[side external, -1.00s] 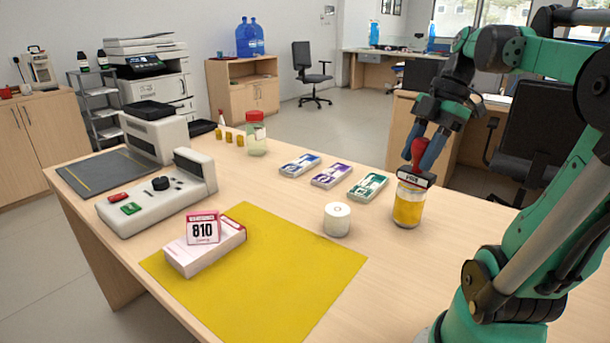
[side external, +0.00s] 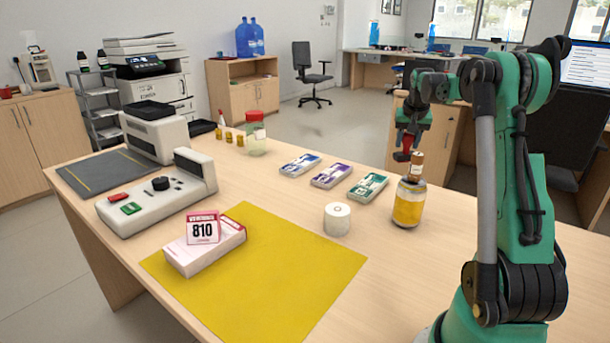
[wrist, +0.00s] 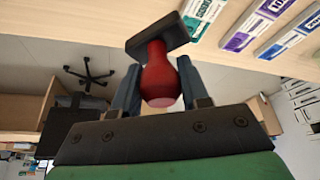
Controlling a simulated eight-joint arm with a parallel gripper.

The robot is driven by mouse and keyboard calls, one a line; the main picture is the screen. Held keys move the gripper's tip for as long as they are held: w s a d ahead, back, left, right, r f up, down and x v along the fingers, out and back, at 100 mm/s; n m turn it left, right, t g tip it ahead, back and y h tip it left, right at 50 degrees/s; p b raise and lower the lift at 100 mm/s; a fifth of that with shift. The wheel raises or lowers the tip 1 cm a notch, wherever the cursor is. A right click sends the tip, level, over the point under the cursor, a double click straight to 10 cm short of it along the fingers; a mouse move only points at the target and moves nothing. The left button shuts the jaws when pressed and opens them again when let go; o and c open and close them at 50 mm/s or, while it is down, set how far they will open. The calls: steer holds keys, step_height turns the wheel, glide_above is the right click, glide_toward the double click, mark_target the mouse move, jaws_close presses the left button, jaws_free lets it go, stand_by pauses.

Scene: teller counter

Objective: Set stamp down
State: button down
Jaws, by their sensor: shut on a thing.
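My gripper (side external: 408,138) is shut on the stamp, which has a red handle (wrist: 158,75) and a dark rectangular base (wrist: 160,35). The wrist view shows a blue finger on each side of the red handle. In the side view the stamp's dark base (side external: 402,156) is tilted and held in the air, left of the jar's brown top in the picture. The base shows against the background near the counter's far edge, apart from the counter top (side external: 290,195).
A yellow-labelled jar (side external: 408,206) with a brown piece at its top (side external: 416,164) stands below the gripper. Teal (side external: 368,186), purple (side external: 331,175) and blue packs (side external: 300,164) lie left of it. A white roll (side external: 337,219) and yellow mat (side external: 310,270) are nearer. Bare counter lies between.

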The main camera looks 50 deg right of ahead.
steer(key=d+f+m, duration=0.1)
steer(key=d+f, duration=0.1)
steer(key=f, duration=0.2)
steer(key=d+f+m+g, duration=0.1)
steer(key=d+f+m, duration=0.1)
steer(key=f, duration=0.1)
steer(key=s+d+f+m+g, duration=0.1)
steer(key=f+m, duration=0.1)
steer(key=f, duration=0.2)
steer(key=shift+d+f, duration=0.3)
steer(key=shift+d, duration=0.1)
steer(key=shift+f, duration=0.1)
steer(key=shift+c, duration=2.2)
jaws_free()
